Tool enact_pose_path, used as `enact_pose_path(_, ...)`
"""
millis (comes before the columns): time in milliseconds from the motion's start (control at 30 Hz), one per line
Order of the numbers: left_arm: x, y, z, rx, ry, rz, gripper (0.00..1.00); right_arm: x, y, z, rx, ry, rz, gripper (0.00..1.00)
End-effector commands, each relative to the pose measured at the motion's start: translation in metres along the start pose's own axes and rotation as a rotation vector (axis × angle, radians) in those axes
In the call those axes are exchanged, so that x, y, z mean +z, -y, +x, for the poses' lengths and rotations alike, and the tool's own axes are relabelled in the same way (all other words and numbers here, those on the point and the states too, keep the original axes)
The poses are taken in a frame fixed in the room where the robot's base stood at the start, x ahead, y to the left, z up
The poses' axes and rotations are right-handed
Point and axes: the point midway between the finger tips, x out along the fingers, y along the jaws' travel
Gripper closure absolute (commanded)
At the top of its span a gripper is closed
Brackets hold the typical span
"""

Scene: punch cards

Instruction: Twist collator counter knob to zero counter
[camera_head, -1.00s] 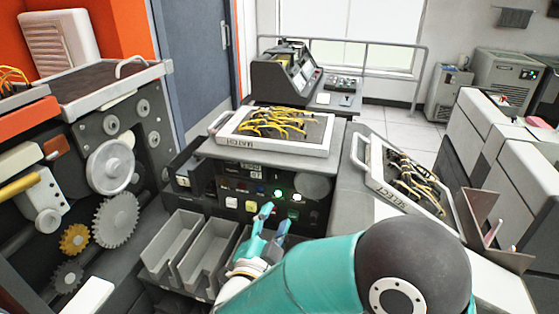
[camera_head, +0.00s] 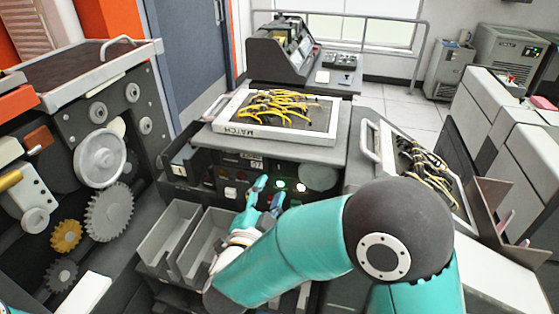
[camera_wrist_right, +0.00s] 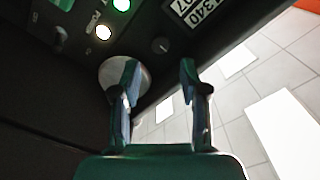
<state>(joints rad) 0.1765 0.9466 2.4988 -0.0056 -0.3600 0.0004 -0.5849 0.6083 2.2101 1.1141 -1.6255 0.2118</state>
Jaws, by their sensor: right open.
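The collator's dark front panel (camera_head: 205,172) is in the middle of the head view. Its counter display (camera_head: 256,164) sits high on the panel and also shows in the right wrist view (camera_wrist_right: 196,10), where its digits look like 1340 and 07. A small round dark knob with a light mark (camera_wrist_right: 160,45) is beside the display in the wrist view; it is too small to make out in the head view. My right gripper (camera_head: 269,187) is open and empty in front of the panel. In the wrist view its fingertips (camera_wrist_right: 159,66) lie either side of the knob's line, apart from it.
Lit buttons (camera_wrist_right: 103,32) and a grey round disc (camera_wrist_right: 141,78) are close to the fingers. A board of yellow wires (camera_head: 317,139) lies on top, another (camera_head: 368,148) to the right. Grey trays (camera_head: 169,236) stand below the panel. A geared machine (camera_head: 62,130) is at left.

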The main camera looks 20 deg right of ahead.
Motion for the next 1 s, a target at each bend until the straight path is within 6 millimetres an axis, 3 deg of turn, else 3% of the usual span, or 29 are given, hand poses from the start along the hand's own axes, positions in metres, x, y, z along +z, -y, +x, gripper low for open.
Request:
enact_pose_path(500,0.000,-0.009,-0.024,0.000,0.000,0.000,0.60,-0.003,0.000,0.057,0.003,-0.002,-0.001,0.56)
enact_pose_path(600,0.000,-0.007,-0.018,0.000,0.000,0.000,0.60,0.000,-0.002,0.067,0.003,-0.002,0.002,0.56)
enact_pose_path(1000,0.000,-0.006,-0.017,0.000,0.000,0.000,0.60,-0.001,-0.001,0.085,0.001,-0.002,0.000,0.56)
